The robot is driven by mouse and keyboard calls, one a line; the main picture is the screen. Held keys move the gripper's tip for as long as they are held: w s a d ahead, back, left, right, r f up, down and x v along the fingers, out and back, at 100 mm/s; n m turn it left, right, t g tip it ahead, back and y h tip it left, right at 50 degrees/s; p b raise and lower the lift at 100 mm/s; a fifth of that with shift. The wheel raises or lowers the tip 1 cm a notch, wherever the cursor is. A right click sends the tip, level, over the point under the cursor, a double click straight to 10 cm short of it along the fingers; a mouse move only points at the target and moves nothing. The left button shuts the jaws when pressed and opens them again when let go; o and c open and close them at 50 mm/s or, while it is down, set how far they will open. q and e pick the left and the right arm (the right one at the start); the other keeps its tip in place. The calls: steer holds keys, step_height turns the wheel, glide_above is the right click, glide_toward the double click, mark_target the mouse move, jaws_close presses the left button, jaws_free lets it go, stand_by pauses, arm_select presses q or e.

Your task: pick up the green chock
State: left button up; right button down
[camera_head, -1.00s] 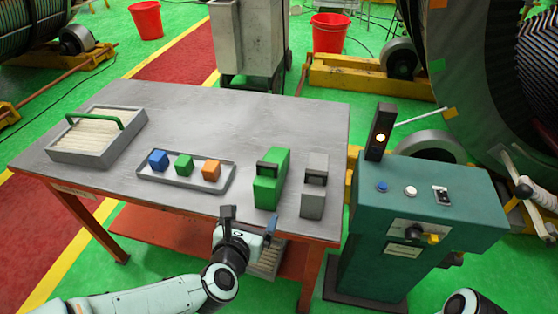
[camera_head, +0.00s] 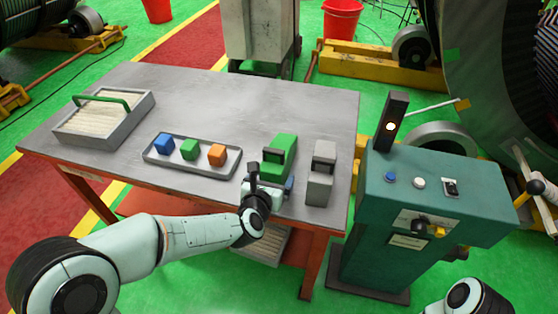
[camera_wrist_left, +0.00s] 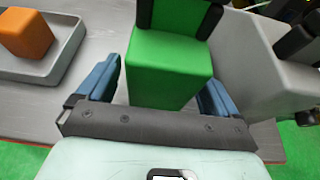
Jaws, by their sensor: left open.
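The green chock (camera_head: 283,150) is a wedge-like block with a dark handle. It stands at the front right of the grey table, left of a similar grey chock (camera_head: 320,178). My left gripper (camera_head: 270,182) is at the table's front edge, just in front of the green chock. In the left wrist view the green chock (camera_wrist_left: 165,68) lies ahead between the two blue fingertips (camera_wrist_left: 160,88), which are open with gaps on both sides. The grey chock (camera_wrist_left: 258,58) is close to the right finger there. My right gripper is not in view.
A grey tray (camera_head: 190,172) with blue, green and orange cubes sits left of the chocks. A box with a green handle (camera_head: 105,120) stands at the table's left. A green control console (camera_head: 410,225) stands right of the table.

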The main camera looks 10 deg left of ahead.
arm_select(q)
steer(key=x, duration=0.2)
steer(key=shift+w+f, duration=0.15)
steer(key=shift+w, duration=0.05)
steer(key=c, duration=1.2)
steer(key=shift+r, duration=0.2)
steer(key=shift+c, duration=0.4)
